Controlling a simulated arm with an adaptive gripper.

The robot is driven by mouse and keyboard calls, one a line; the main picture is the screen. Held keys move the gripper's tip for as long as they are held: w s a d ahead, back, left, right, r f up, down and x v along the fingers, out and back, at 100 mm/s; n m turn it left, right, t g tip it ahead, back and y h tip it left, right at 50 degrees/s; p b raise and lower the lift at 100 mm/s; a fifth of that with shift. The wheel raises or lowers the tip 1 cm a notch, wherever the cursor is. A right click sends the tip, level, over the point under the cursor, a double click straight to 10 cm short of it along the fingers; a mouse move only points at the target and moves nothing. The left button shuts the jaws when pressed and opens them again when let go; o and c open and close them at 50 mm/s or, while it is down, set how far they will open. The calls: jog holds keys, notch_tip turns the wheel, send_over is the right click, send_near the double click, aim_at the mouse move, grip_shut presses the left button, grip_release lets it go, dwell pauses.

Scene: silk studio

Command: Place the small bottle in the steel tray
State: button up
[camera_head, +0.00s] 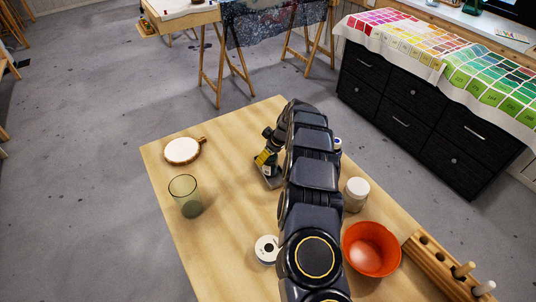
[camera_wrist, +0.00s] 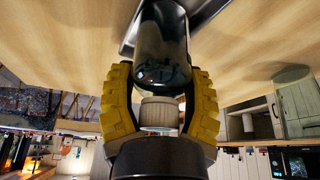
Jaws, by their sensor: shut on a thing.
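My gripper (camera_wrist: 162,78), with yellow ridged fingers, is shut on the small bottle (camera_wrist: 161,40). The bottle is dark and glossy with a pale cap (camera_wrist: 159,112), which lies between the fingers toward the palm. In the head view my gripper (camera_head: 264,159) is at the steel tray (camera_head: 273,184), on the table left of my arm. The bottle's far end overlaps the tray (camera_wrist: 128,38) in the wrist view. I cannot tell whether the bottle touches the tray floor. My arm and fingers hide much of the tray and bottle in the head view.
On the wooden table (camera_head: 225,245) are a white round dish (camera_head: 182,150), a green glass (camera_head: 186,197), a white round item (camera_head: 266,249), a white-lidded jar (camera_head: 356,194), an orange bowl (camera_head: 371,250) and a wooden rack (camera_head: 440,272). The table's left front is clear.

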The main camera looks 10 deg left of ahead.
jog(key=shift+f, duration=0.15)
jog(key=o, duration=1.1)
jog(key=v, duration=1.2)
jog(key=shift+r, duration=0.2)
